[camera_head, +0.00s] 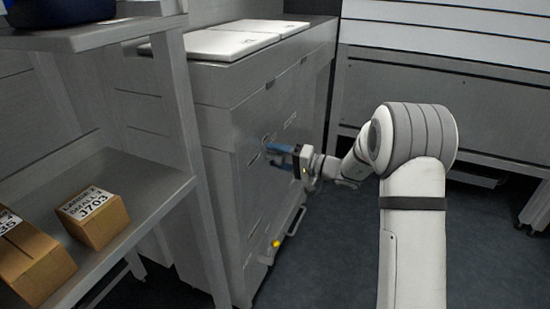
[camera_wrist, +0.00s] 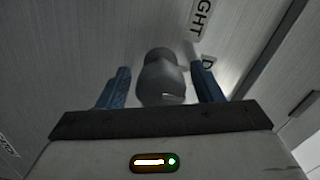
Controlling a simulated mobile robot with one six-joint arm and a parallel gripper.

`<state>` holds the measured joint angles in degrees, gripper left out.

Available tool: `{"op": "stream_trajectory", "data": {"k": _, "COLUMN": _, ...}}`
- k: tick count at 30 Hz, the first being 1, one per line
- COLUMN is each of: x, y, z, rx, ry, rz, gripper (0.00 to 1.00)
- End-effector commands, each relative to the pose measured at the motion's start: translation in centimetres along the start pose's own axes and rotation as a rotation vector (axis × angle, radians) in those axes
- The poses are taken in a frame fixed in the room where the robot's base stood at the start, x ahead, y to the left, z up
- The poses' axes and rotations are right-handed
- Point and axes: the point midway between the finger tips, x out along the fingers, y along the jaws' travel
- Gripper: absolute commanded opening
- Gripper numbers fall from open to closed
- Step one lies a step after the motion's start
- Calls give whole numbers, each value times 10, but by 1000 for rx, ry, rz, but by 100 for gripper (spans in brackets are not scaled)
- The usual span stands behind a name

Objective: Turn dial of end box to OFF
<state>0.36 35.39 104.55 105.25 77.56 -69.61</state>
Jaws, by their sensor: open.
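The grey box (camera_head: 255,130) is a long cabinet with pale lids, and my gripper (camera_head: 277,154) is up against its front face in the head view. In the wrist view, a rounded grey dial (camera_wrist: 163,78) on the panel stands between the two blue fingers of my gripper (camera_wrist: 161,70). The fingers are open, one on each side of the dial, with visible gaps. A white mark shows on the dial's lower edge. Labels (camera_wrist: 202,18) are partly visible beside it, cut off or covered, so I cannot read the dial's setting. I cannot make out the dial in the head view.
A grey shelf (camera_head: 150,200) with cardboard boxes (camera_head: 93,218) stands at the left, close to the cabinet. A yellow knob (camera_head: 276,243) and a rail sit low on the cabinet front. A grey bench (camera_head: 430,100) is behind. Dark floor (camera_head: 335,250) is clear in front.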

Motion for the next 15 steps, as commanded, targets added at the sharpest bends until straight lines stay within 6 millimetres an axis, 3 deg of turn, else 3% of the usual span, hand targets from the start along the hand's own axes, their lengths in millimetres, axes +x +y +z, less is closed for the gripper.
{"op": "stream_trajectory", "data": {"k": 2, "x": 0, "y": 0, "z": 0, "rx": 0, "ry": 0, "rz": 0, "gripper": 60}}
{"op": "stream_trajectory", "data": {"k": 15, "x": 0, "y": 0, "z": 0, "rx": 0, "ry": -1, "rz": 1, "gripper": 25}}
